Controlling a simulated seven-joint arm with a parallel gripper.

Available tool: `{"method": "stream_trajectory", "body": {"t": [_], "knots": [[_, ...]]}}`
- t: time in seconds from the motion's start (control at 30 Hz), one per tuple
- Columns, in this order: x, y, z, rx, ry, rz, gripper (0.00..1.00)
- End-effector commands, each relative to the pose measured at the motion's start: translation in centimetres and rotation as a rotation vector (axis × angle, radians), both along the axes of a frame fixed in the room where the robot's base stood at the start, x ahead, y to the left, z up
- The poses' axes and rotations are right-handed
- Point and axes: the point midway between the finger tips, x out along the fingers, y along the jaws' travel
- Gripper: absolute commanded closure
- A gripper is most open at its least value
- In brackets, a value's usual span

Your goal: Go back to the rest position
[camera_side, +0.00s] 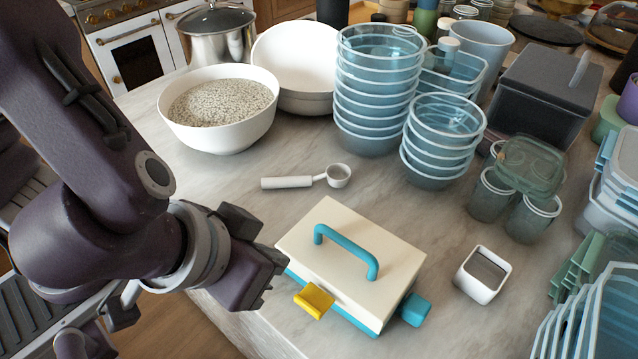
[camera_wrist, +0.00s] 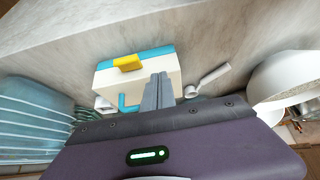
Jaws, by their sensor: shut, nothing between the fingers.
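My gripper (camera_side: 262,285) hangs at the left edge of the counter in the side view, shut and empty. It is just left of a cream box (camera_side: 349,238) with a blue arched handle on its lid and a yellow latch (camera_side: 314,300) on its front. I cannot tell how far the gripper is from the box. In the wrist view the shut fingers (camera_wrist: 160,85) appear in front of the box (camera_wrist: 137,72), hiding part of it. The lid lies on the box.
A white scoop (camera_side: 308,178) lies behind the box. A bowl of grain (camera_side: 220,135), stacked blue bowls (camera_side: 368,130) and a pot (camera_side: 217,45) stand at the back. A small square container (camera_side: 483,274) sits to the right.

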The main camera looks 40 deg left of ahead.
Motion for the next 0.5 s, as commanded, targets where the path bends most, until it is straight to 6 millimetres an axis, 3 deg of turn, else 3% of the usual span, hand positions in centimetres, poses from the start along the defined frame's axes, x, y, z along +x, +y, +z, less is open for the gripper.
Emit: {"method": "stream_trajectory", "body": {"t": [0.17, 0.27, 0.37, 0.4, 0.5], "knots": [[-1.7, -0.1, 2.7, -0.003, -0.001, -0.002, 1.0], [-1.4, 1.1, 3.8, 0.012, 0.004, 0.016, 1.0], [0.3, 6.1, 5.9, 0.065, 0.04, 0.071, 1.0], [0.7, 8.7, 6.8, 0.083, 0.069, 0.093, 1.0], [0.0, 14.3, 8.7, 0.087, 0.141, 0.108, 1.0]]}}
